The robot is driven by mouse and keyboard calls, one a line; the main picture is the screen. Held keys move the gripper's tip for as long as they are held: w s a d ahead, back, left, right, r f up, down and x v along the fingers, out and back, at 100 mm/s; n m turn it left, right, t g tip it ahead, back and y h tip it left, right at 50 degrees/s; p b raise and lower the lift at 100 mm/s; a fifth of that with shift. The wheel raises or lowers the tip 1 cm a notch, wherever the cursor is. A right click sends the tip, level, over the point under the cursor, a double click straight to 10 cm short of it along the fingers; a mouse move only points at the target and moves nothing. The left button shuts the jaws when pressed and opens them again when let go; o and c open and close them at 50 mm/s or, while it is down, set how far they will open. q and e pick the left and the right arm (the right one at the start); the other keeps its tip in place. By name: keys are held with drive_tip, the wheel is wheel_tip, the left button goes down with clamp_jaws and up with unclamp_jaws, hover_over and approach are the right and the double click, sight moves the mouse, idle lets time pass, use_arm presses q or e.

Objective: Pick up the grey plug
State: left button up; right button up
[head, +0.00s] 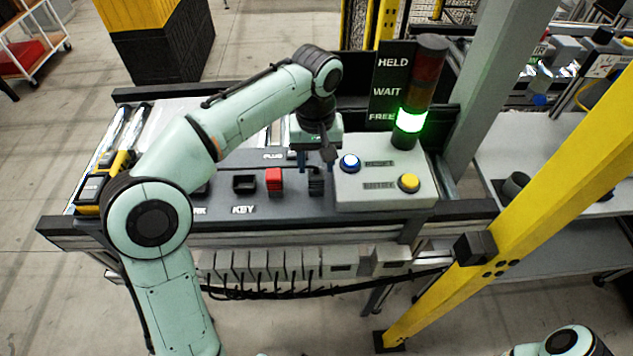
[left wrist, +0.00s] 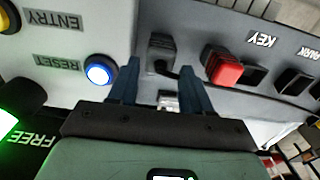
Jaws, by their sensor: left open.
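The grey plug (head: 316,181) sits in the panel just left of the button box in the head view, dark and partly hidden by my left gripper. My left gripper (head: 317,163) points down over the plug area. Its two blue fingers are open in the left wrist view (left wrist: 160,72), with the plug ahead of and roughly between their tips. Whether they touch the plug I cannot tell. My right gripper is out of view.
A red block (head: 274,180) and an empty dark socket (head: 244,184) lie left of the plug. The grey button box (head: 385,185), with a blue and a yellow button, stands right. The stack light (head: 419,95) glows green beside FREE. A yellow post (head: 520,200) rises at right.

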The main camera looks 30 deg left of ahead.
sight(316, 171)
use_arm(q)
wheel_tip(316, 171, down, 3)
drive_tip(key=shift+s+f, duration=0.1)
drive_tip(key=shift+f, duration=0.1)
drive_tip(key=c, duration=0.8)
drive_tip(key=shift+o, duration=0.2)
drive_tip(key=shift+r, duration=0.1)
